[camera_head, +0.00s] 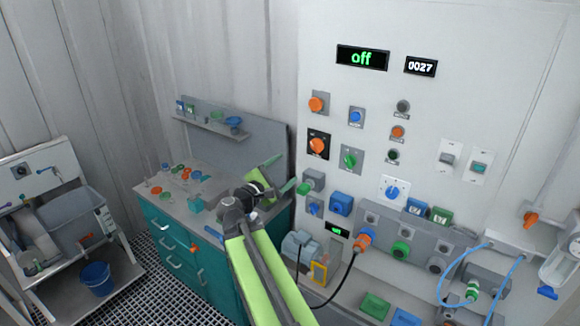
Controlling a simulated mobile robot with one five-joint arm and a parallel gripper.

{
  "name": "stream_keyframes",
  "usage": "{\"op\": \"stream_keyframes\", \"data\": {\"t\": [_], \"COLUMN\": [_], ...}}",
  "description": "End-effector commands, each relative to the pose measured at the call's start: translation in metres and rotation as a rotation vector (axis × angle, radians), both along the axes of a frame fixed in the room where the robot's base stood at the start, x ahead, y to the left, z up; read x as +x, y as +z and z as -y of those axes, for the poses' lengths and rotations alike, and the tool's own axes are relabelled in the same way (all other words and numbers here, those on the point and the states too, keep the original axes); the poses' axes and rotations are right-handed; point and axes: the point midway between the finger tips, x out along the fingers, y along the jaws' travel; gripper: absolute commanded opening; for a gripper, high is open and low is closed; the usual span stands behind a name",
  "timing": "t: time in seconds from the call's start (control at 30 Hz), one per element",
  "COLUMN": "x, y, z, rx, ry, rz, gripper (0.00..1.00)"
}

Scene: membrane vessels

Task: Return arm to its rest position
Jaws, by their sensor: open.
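My arm reaches up from the bottom middle of the camera_head view, with a lime-green link and a dark wrist. My gripper (281,173) is at its end, in front of the right end of the workbench and left of the white panel. Its two green fingers are spread apart, and I see nothing between them. The gripper looks clear of the panel, but its exact distance from the bench cannot be told.
The teal workbench (165,238) holds several small coloured parts. The white panel (460,110) carries knobs, switches and a display (362,57) reading "off". A black cable (340,285) hangs from an orange plug (363,240). A blue bucket (96,278) stands on the left rack.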

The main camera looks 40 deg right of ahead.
Motion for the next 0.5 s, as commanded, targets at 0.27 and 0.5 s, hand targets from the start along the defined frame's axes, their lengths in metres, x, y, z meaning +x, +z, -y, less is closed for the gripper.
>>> {"op": "stream_keyframes", "data": {"t": [0.27,0.5], "x": [0.0000,0.0028], "y": [0.0000,-0.0067], "z": [-0.0001,-0.0043], "rx": [0.000,-0.001], "ry": [0.000,0.007], "rz": [0.000,0.000], "gripper": [0.71,0.71]}}
